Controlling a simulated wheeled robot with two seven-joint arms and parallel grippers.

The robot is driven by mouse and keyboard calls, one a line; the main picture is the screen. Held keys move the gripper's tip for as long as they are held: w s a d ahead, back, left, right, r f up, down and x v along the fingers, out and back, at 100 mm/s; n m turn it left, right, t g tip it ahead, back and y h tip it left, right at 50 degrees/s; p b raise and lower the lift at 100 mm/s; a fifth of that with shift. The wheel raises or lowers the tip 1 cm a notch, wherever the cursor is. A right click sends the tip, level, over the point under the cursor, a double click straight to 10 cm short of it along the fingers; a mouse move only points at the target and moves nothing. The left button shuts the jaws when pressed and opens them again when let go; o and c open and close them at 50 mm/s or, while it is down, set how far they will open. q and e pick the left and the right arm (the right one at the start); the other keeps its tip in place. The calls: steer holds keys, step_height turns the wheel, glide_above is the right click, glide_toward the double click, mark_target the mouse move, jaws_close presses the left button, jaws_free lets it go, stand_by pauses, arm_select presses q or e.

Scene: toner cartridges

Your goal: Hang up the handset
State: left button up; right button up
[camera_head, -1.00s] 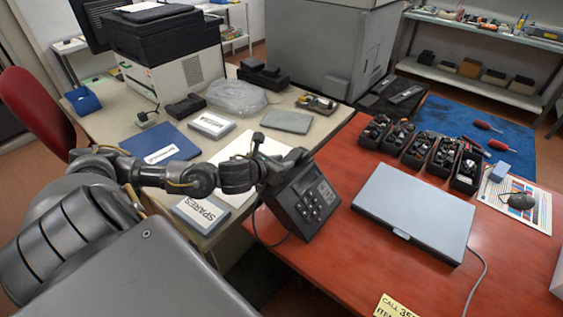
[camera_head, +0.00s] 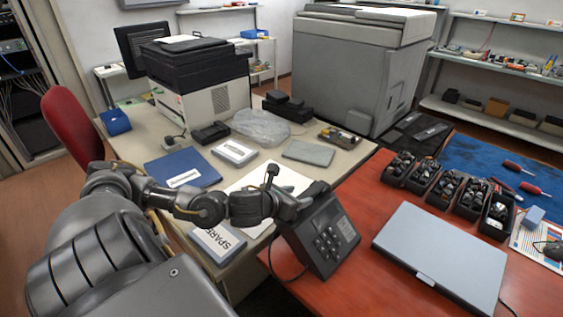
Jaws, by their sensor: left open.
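A black desk phone (camera_head: 329,239) with a keypad and a small display stands tilted at the left edge of the red desk. My left arm reaches in from the left, and its gripper (camera_head: 305,195) is at the phone's upper left side. The gripper is open; its fingertips are hard to make out against the dark phone. I cannot clearly tell the handset apart from the phone body and the gripper, which covers that side. I cannot tell whether the fingers touch the phone. My right gripper is out of view.
A closed grey laptop-like case (camera_head: 440,258) lies right of the phone on the red desk (camera_head: 375,215). Black bins (camera_head: 430,180) of small parts stand behind it. The beige table (camera_head: 330,172) at left holds a printer (camera_head: 205,85), folders and a "SPARES" box (camera_head: 217,243).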

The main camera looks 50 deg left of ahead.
arm_select(q)
steer(key=shift+s+r+b, duration=0.2)
steer(key=shift+s+b, duration=0.4)
steer(key=shift+s, duration=0.65)
steer(key=p+v, duration=0.6)
steer(key=p, duration=0.1)
steer(key=shift+s+r, duration=0.15)
steer(key=shift+r, duration=0.35)
